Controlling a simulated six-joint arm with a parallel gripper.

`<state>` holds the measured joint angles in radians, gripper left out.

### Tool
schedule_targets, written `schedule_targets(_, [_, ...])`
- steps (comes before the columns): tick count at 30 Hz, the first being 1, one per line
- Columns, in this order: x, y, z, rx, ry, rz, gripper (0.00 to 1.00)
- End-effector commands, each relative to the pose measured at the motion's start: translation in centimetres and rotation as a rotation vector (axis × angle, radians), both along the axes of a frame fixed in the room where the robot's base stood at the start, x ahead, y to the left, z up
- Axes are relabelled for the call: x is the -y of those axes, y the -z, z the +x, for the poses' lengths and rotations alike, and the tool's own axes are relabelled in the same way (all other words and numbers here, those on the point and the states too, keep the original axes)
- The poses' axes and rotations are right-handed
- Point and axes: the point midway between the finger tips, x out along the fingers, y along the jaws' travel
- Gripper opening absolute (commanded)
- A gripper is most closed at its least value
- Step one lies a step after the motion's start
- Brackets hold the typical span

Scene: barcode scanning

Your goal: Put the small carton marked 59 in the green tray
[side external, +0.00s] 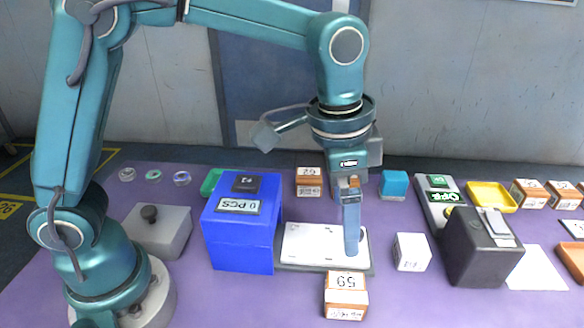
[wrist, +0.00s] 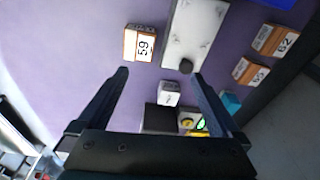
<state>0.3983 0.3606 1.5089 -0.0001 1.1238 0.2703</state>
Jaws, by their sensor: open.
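The small carton marked 59 (side external: 346,295) is white and orange-brown and sits on the purple table near the front edge. In the wrist view the carton (wrist: 138,45) lies beyond the left fingertip, clear of the fingers. My gripper (side external: 352,248) is open and empty above the white plate, behind the carton; the wrist view shows its two fingers (wrist: 158,75) spread apart. A green piece (side external: 210,182), possibly the green tray, shows behind the blue box, which hides most of it.
The tall blue box (side external: 240,235) stands left of the white plate (side external: 310,245). A white cube (side external: 411,252) and a dark box (side external: 480,250) stand to the right. Other cartons (side external: 308,182) are behind. A yellow tray (side external: 490,197) and an orange tray (side external: 572,260) lie at right.

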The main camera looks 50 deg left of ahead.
Motion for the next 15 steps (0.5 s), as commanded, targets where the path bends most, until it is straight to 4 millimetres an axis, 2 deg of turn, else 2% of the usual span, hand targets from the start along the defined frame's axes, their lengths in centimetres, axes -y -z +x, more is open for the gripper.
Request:
schedule_targets(1, [1.0,1.4,0.0,-0.031,0.031,0.013,1.00])
schedule_targets(6, [3.0,4.6,-0.6,-0.100,0.091,0.047,1.00])
schedule_targets(15, [3.5,7.8,-1.6,-0.138,0.118,0.068,1.00])
